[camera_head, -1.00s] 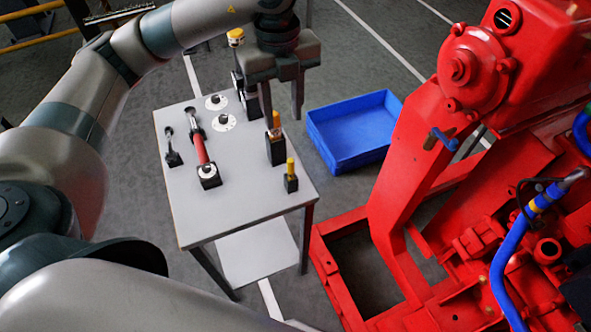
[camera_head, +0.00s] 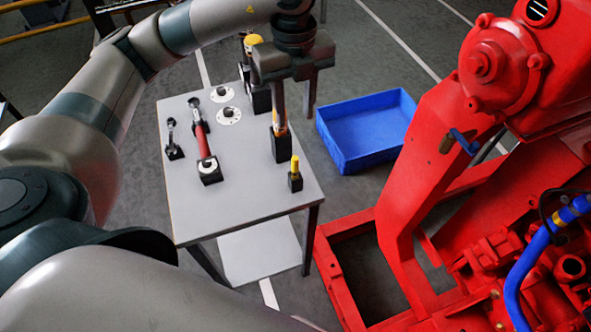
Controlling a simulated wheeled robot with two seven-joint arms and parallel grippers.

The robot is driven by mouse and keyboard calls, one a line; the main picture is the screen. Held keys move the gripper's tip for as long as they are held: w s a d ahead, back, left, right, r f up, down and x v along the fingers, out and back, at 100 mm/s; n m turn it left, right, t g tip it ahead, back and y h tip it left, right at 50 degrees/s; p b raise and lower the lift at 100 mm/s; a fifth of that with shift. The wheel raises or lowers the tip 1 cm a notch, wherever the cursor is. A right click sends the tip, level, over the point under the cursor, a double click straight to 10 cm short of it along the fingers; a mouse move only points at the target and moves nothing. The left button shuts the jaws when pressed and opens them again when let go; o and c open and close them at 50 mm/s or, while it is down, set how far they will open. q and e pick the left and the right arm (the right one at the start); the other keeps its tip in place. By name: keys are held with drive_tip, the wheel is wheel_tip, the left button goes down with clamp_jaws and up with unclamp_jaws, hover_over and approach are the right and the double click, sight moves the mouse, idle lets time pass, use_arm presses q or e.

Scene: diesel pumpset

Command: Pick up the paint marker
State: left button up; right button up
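A slim yellow item (camera_head: 295,166), likely the paint marker, stands upright in a small black holder (camera_head: 295,183) at the table's front right. Behind it, an orange-topped item (camera_head: 280,131) stands in a taller black holder (camera_head: 281,149). My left gripper (camera_head: 295,112) points down, open, with its two fingers apart and nothing seen between them. Its left finger overlaps the top of the orange-topped item in the picture; I cannot tell whether they touch. The gripper appears above and behind the yellow item. My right gripper is not in view.
The grey table (camera_head: 245,200) also holds a red-handled tool (camera_head: 203,142), a small dark tool (camera_head: 172,140), white discs (camera_head: 229,115) and a yellow-topped item (camera_head: 252,42). A blue bin (camera_head: 365,130) lies on the floor to the right. The red pumpset (camera_head: 425,160) stands at right.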

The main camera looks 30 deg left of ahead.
sight(295, 158)
use_arm(q)
wheel_tip(295, 158, down, 12)
drive_tip(key=shift+r+p, duration=0.25)
drive_tip(key=shift+p, duration=0.7)
drive_tip(key=shift+f+p, duration=0.4)
wheel_tip(295, 158, down, 3)
drive_tip(key=shift+f+p, duration=0.1)
drive_tip(key=shift+p, duration=0.7)
drive_tip(key=shift+f, duration=0.6)
clamp_jaws()
